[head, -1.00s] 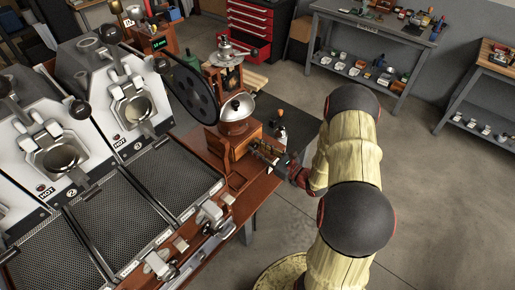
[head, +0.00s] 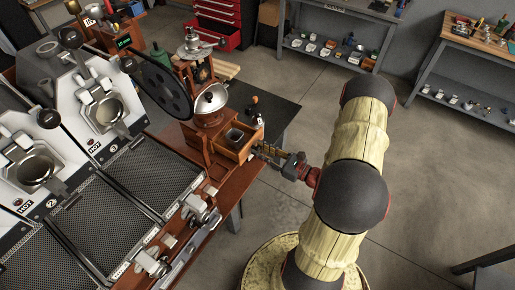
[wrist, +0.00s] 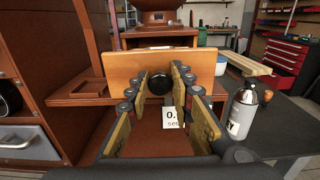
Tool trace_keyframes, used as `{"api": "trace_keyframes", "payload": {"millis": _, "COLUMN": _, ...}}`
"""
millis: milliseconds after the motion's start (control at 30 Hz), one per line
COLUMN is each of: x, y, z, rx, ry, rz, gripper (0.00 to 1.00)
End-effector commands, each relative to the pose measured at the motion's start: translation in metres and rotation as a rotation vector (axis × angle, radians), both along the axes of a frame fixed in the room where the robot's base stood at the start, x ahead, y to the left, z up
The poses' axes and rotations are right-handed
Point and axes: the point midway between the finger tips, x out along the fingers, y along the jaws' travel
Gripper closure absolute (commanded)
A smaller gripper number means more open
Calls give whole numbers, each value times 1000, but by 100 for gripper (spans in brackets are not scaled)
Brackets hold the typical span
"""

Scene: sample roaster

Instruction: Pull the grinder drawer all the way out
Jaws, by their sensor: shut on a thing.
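The wooden grinder (head: 210,112) with a metal dome stands at the end of the brown bench. Its drawer (head: 246,147) sticks out toward my arm, showing an open top and a dark square hollow or container inside. I cannot tell whether its back end is still inside the body. My gripper (head: 266,151) is at the drawer's front. In the wrist view, the wooden drawer front (wrist: 125,66) faces me, and my fingers close on its round dark knob (wrist: 160,85) from both sides.
A silver bottle (wrist: 242,113) stands right of the drawer on the dark mat (head: 278,115). A small white label (wrist: 173,117) shows below the knob. Roasters with mesh trays (head: 120,205) fill the left. The floor (head: 430,170) right of my arm is open.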

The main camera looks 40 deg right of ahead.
Motion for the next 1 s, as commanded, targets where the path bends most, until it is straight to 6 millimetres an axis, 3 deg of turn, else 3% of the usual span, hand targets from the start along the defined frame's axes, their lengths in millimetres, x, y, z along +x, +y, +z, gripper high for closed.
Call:
{"api": "trace_keyframes", "payload": {"millis": 133, "x": 1, "y": -1, "z": 0, "rx": -2, "ry": -2, "rz": -1, "gripper": 100}}
{"api": "trace_keyframes", "payload": {"millis": 167, "x": 1, "y": -1, "z": 0, "rx": -2, "ry": -2, "rz": -1, "gripper": 76}}
{"api": "trace_keyframes", "payload": {"millis": 467, "x": 1, "y": 0, "z": 0, "rx": -1, "ry": -1, "rz": 0, "gripper": 59}}
{"api": "trace_keyframes", "payload": {"millis": 800, "x": -1, "y": -1, "z": 0, "rx": 0, "ry": 0, "rz": -1, "gripper": 58}}
{"api": "trace_keyframes", "payload": {"millis": 1000, "x": -18, "y": -9, "z": 0, "rx": 0, "ry": 0, "rz": -5, "gripper": 58}}
